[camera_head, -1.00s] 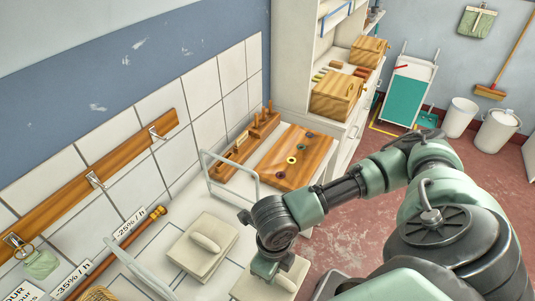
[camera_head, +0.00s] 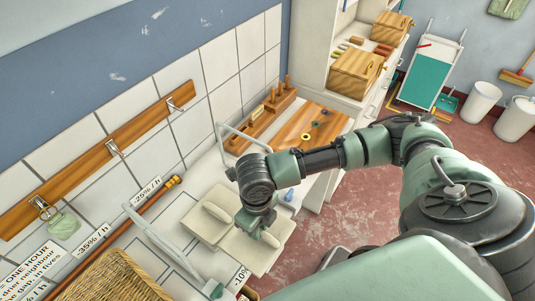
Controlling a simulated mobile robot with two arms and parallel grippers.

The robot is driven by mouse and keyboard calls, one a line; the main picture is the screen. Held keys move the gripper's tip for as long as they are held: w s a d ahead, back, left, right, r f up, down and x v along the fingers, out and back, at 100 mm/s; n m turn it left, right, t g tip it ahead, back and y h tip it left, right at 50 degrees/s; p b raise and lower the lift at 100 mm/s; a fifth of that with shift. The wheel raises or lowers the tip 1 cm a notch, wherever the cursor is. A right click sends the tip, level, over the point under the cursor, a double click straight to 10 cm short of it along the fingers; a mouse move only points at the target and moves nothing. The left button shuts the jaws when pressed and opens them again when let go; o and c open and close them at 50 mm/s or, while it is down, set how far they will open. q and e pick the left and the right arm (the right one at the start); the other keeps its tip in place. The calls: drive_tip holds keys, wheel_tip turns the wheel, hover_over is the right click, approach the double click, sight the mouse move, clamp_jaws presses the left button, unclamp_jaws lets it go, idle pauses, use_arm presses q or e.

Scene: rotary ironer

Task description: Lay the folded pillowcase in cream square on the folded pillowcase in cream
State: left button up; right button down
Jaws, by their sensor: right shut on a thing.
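One folded cream pillowcase (camera_head: 197,226) lies flat on the white worktop, with a raised roll-shaped ridge on its top. A second folded cream pillowcase (camera_head: 250,254) is right beside it, nearer to me. My right gripper (camera_head: 262,232) is over this second pillowcase and shut on it; the fingertips are largely hidden by the gripper body. The near edges of the two pillowcases meet or slightly overlap in the picture; I cannot tell whether they touch. My left gripper is out of view.
Pale rails (camera_head: 160,245) rise from the worktop. A wicker basket (camera_head: 115,278) stands at the lower left. The tiled wall bounds the left side.

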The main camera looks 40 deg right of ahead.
sight(214, 208)
drive_tip(key=w, duration=0.2)
drive_tip(key=w+a, duration=0.1)
drive_tip(key=w, duration=0.1)
drive_tip(key=w+a, duration=0.1)
drive_tip(key=shift+w, duration=0.4)
drive_tip(key=w, duration=0.1)
drive_tip(key=w+a, duration=0.1)
drive_tip(key=w, duration=0.1)
drive_tip(key=w+b, duration=0.1)
drive_tip(key=shift+w+a, duration=0.4)
drive_tip(key=shift+w+a+f+b, duration=0.2)
drive_tip(key=shift+w+b, duration=0.15)
drive_tip(key=shift+w, duration=0.25)
drive_tip(key=shift+w+a+f+b, duration=0.2)
drive_tip(key=shift+w+b, duration=0.15)
drive_tip(key=shift+w, duration=0.25)
drive_tip(key=shift+w+a+f+b, duration=0.2)
drive_tip(key=shift+w+b, duration=0.15)
drive_tip(key=shift+w, duration=0.25)
drive_tip(key=shift+w+a+f+b, duration=0.3)
drive_tip(key=shift+w+f+b, duration=0.35)
drive_tip(key=shift+w, duration=0.25)
drive_tip(key=shift+r, duration=0.1)
drive_tip(key=shift+f, duration=0.25)
drive_tip(key=c, duration=1.3)
unclamp_jaws()
drive_tip(key=shift+o, duration=0.2)
drive_tip(key=shift+r, duration=0.1)
